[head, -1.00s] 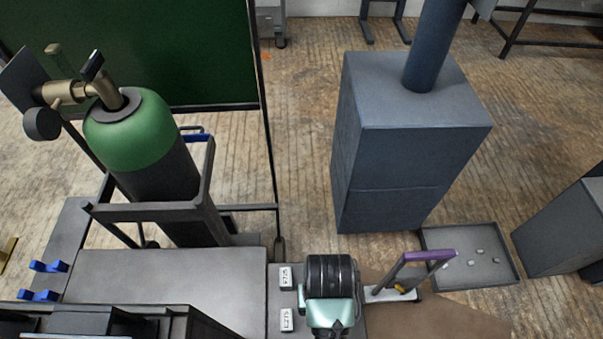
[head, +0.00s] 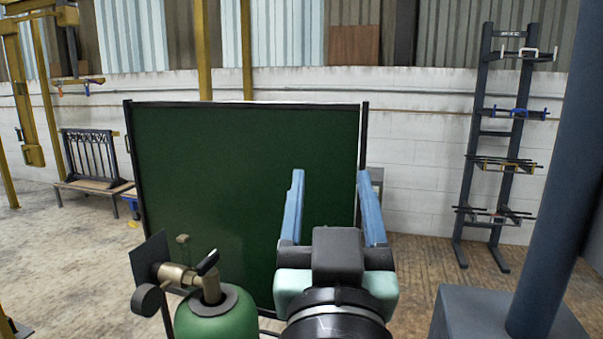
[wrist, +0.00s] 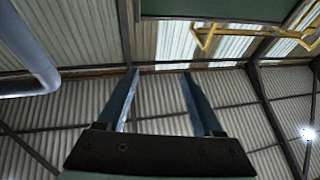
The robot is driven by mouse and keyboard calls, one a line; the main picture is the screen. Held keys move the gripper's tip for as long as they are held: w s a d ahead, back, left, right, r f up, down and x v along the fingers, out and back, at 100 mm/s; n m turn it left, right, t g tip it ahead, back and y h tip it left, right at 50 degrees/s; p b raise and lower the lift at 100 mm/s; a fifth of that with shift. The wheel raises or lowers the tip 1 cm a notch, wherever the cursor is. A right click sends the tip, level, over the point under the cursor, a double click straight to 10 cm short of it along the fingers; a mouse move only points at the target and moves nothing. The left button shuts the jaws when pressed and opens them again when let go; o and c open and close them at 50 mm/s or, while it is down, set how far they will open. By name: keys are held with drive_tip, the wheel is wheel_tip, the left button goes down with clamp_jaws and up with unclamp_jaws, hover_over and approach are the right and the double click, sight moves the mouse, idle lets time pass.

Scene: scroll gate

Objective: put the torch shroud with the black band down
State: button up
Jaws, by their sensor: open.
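My gripper (head: 329,178) is raised in front of the green screen in the head view, its two blue fingers apart and pointing up. It also shows in the wrist view (wrist: 160,78), with nothing between its fingers. No torch shroud with a black band shows in the head view or the wrist view now.
A green gas cylinder (head: 217,315) with a brass valve stands at the lower left, before the green screen (head: 220,190). A blue-grey box with a pipe (head: 545,190) stands at the right. A rack (head: 500,140) stands by the back wall. Open floor lies between.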

drive_tip(key=s+a+r+t+y, duration=0.1)
drive_tip(key=s+a+r+t, duration=0.2)
drive_tip(key=s+r, duration=0.6)
wheel_tip(320, 180, up, 4)
drive_tip(key=shift+s+f+n+t+y, duration=0.1)
drive_tip(key=shift+s+n+t+y, duration=0.15)
drive_tip(key=shift+t, duration=0.95)
